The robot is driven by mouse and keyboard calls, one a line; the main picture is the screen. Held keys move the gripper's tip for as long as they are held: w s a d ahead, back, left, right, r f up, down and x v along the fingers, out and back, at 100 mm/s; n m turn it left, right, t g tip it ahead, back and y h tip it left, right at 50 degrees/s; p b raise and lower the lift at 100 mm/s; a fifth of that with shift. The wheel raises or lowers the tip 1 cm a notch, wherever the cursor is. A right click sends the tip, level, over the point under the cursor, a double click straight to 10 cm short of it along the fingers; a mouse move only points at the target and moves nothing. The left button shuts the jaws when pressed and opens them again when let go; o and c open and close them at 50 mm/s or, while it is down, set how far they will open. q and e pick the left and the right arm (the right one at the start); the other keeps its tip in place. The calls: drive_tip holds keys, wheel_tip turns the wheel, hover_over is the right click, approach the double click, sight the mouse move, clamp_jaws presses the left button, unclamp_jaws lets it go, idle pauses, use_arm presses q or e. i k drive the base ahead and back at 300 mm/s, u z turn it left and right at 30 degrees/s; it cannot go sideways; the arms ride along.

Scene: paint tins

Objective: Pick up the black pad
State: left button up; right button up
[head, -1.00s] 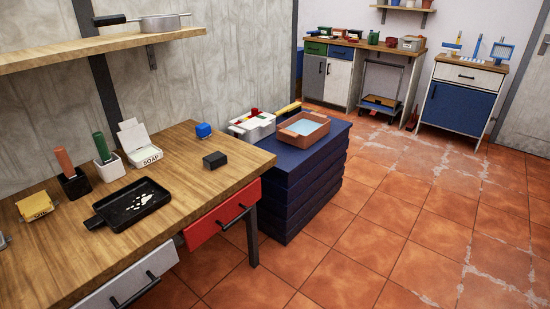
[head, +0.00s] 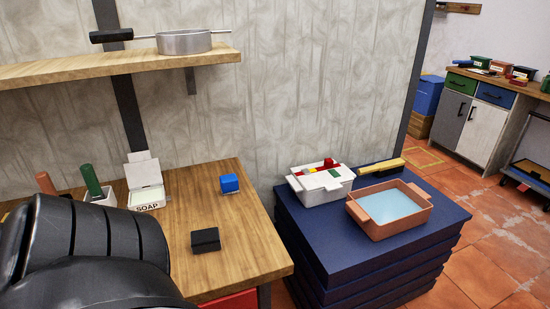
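The black pad (head: 206,240) is a small dark block. It lies flat on the wooden table (head: 244,262), near the table's right front part, with nothing touching it. A black, ribbed part of my own arm fills the lower left of the head view, to the left of the pad. It hides much of the table's left side. Neither gripper's fingers show in the head view.
A blue block (head: 229,184) sits behind the pad. A soap box (head: 146,185) and a green-handled holder (head: 95,190) stand at the back left. A navy stack (head: 330,257) to the right bears a white box (head: 320,187) and a terracotta basin (head: 389,208). A shelf (head: 110,66) juts out above.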

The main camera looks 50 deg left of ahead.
sight(206, 239)
drive_tip(key=i, duration=0.9)
drive_tip(key=u, duration=3.45)
